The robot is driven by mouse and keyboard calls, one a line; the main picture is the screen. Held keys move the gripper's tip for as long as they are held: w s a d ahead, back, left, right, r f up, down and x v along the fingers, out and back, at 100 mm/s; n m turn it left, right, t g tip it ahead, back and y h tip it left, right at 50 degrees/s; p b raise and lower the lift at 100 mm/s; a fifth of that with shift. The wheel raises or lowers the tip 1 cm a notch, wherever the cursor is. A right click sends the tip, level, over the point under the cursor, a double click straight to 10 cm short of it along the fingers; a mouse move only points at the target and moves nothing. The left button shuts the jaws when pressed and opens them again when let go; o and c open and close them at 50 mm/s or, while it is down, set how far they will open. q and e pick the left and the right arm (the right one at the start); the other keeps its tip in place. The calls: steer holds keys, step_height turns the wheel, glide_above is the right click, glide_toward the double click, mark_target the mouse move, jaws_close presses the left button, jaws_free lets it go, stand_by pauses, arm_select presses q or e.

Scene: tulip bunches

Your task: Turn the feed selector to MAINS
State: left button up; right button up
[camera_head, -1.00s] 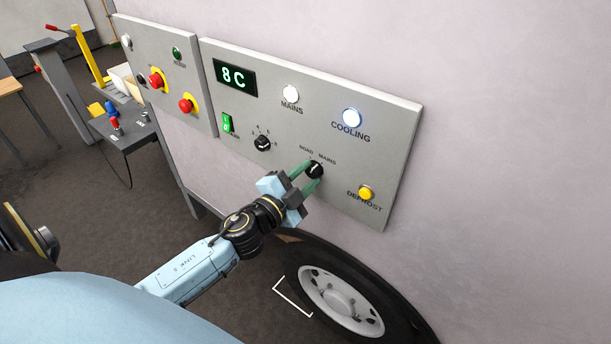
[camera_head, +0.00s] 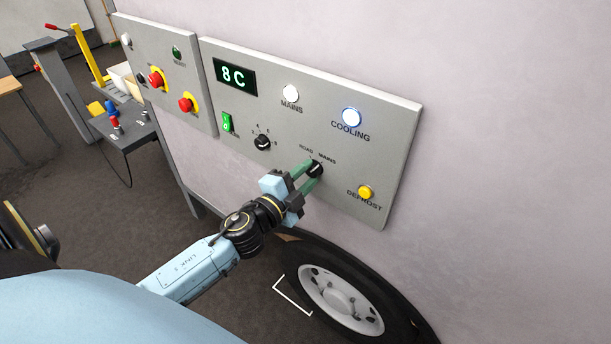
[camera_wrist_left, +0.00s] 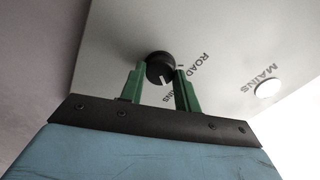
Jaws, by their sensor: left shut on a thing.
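The feed selector (camera_head: 316,170) is a round black knob with a white pointer line, low on the grey control panel, below the words ROAD and MAINS (camera_head: 327,159). My left gripper (camera_head: 309,175) is shut on it, with one green finger on each side. In the left wrist view the knob (camera_wrist_left: 160,66) shows between the fingertips of the left gripper (camera_wrist_left: 161,80). Its white line there slants toward the partly hidden word MAINS (camera_wrist_left: 171,98) rather than toward ROAD (camera_wrist_left: 198,67). The fingers hide part of the knob's edge. My right gripper is not in view.
The grey panel (camera_head: 385,110) also carries an 8C display (camera_head: 235,78), a white MAINS lamp (camera_head: 291,93), a lit COOLING button (camera_head: 352,117), a yellow DEFROST button (camera_head: 366,192) and another black knob (camera_head: 263,143). A wheel (camera_head: 340,300) is below.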

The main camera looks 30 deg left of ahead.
arm_select(q)
steer(key=o, duration=1)
steer(key=shift+s, duration=0.1)
steer(key=s+b, duration=0.1)
steer(key=s, duration=0.3)
steer(key=s+b, duration=0.1)
steer(key=s, duration=0.3)
steer(key=s+a+b, duration=0.1)
steer(key=s, duration=0.4)
steer(key=shift+s, duration=0.1)
